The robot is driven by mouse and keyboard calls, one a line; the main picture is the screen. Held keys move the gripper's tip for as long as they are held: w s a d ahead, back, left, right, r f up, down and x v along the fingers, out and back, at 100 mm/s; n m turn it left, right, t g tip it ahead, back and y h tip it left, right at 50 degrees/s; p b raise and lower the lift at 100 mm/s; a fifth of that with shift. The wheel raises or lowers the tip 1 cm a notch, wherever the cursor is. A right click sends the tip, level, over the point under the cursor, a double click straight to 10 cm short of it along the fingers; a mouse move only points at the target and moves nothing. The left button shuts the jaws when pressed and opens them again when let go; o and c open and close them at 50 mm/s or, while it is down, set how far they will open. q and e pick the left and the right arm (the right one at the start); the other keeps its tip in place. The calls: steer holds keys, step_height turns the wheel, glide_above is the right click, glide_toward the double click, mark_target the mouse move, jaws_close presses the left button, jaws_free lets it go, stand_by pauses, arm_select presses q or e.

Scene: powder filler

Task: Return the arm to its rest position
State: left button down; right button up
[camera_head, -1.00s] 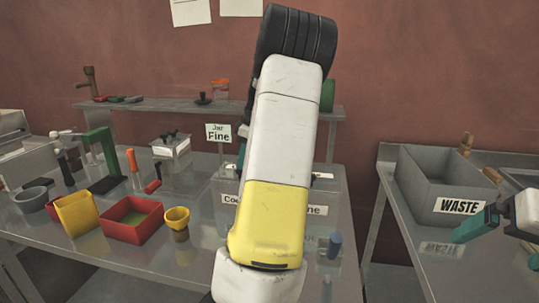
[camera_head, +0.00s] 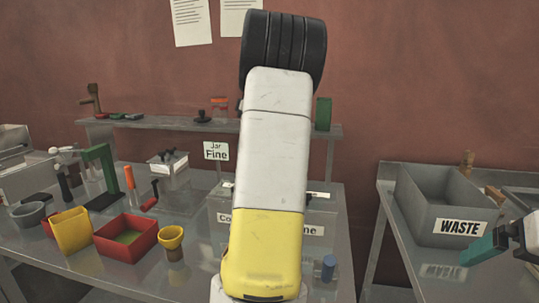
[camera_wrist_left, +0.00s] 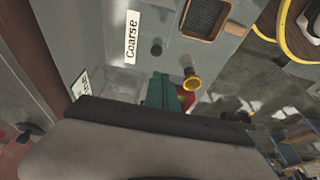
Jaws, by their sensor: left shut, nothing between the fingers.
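My left arm (camera_head: 275,150), white and yellow with a black end, stands upright across the middle of the head view. Its gripper is hidden there. In the left wrist view the teal fingers of my left gripper (camera_wrist_left: 160,92) are shut with nothing between them, above the grey surface of the bench. My right gripper (camera_head: 486,246) shows partly at the right edge of the head view, beside the waste bin; one teal finger is clear and the rest is cut off.
The left bench holds a red box (camera_head: 126,236), a yellow container (camera_head: 70,229), a yellow cup (camera_head: 171,238) and a "Jar Fine" sign (camera_head: 216,150). A grey waste bin (camera_head: 425,215) stands on the right bench. A shelf (camera_head: 180,127) runs behind my left arm.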

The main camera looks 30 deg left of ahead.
arm_select(q)
steer(key=shift+d+r, duration=0.15)
steer(key=shift+r, duration=0.2)
steer(key=s+d+f+m+t+h, duration=0.1)
steer(key=s+d+m, duration=0.4)
steer(key=d, duration=0.5)
steer(key=s+d+f+m+t+h, duration=0.2)
steer(key=s+d+m, duration=0.4)
steer(key=d+m, duration=0.3)
steer(key=s+d+f+m+t+h, duration=0.2)
steer(key=s+d+m, duration=0.4)
steer(key=d, duration=0.6)
steer(key=f+m+t, duration=0.1)
steer(key=m+t, duration=0.1)
steer(key=shift+d+t, duration=0.3)
steer(key=shift+s, duration=0.1)
